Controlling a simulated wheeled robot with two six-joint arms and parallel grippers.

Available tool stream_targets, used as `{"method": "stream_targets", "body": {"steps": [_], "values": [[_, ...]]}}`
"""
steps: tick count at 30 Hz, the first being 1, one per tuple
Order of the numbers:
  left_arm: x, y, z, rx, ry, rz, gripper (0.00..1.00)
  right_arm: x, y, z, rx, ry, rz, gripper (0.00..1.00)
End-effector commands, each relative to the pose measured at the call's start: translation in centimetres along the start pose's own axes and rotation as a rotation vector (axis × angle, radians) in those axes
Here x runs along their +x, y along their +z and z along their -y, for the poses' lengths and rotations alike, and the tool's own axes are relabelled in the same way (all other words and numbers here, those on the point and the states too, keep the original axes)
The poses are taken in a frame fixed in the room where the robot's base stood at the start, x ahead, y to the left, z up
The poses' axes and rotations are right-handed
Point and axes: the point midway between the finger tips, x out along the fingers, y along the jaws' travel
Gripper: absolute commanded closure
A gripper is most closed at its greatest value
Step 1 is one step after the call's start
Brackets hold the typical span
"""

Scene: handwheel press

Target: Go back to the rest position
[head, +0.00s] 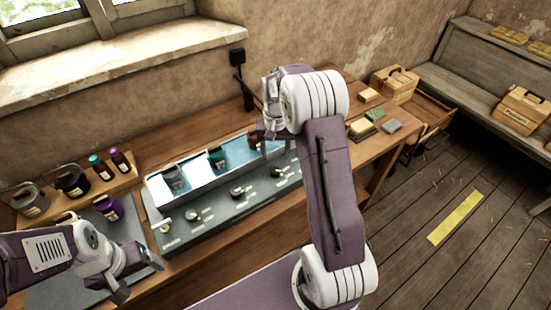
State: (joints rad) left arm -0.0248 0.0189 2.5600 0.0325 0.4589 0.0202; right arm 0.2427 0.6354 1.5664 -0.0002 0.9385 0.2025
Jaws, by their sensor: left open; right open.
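My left gripper (139,279) is at the lower left, open and empty, above the front of the workbench near a dark mat. My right arm rises through the middle of the head view. Its gripper (268,142) is open over the right part of a grey control unit (230,212), beside a brown jar (254,141). The arm partly hides this spot, so I cannot tell whether the fingers touch the jar.
The unit's lit trough holds a grey jar (174,178) and a teal jar (216,158); knobs line its front. A wooden rack (125,182) with several jars stands left, near a purple jar (109,208). Blocks and a wooden box (394,84) sit right.

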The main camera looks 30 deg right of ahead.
Motion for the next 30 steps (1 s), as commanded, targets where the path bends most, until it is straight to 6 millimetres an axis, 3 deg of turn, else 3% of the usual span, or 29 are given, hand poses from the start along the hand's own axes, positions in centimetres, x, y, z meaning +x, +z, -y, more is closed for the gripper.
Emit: {"method": "stream_targets", "body": {"steps": [12, 14, 16, 18, 22, 27, 30], "values": [[0.0, 0.0, 0.0, 0.0, 0.0, 0.0, 0.23, 0.0, 0.1, 0.3, -0.007, 0.0, 0.0, 0.45], [0.0, 0.0, 0.0, 0.0, 0.0, 0.0, 0.23, -0.9, -0.1, 1.0, -0.023, -0.005, -0.021, 0.45], [0.0, 0.0, 0.0, 0.0, 0.0, 0.0, 0.23, -3.1, 0.1, 2.5, -0.059, -0.015, -0.064, 0.45], [0.0, 0.0, 0.0, 0.0, 0.0, 0.0, 0.23, -4.8, 3.0, 3.9, -0.108, -0.019, -0.066, 0.45], [0.0, 0.0, 0.0, 0.0, 0.0, 0.0, 0.23, -5.3, 9.8, 4.9, -0.213, -0.03, -0.071, 0.45], [0.0, 0.0, 0.0, 0.0, 0.0, 0.0, 0.23, -3.1, 17.9, 3.6, -0.338, -0.038, -0.073, 0.45], [0.0, 0.0, 0.0, 0.0, 0.0, 0.0, 0.23, -1.3, 20.9, 2.3, -0.375, -0.035, -0.063, 0.45]]}}
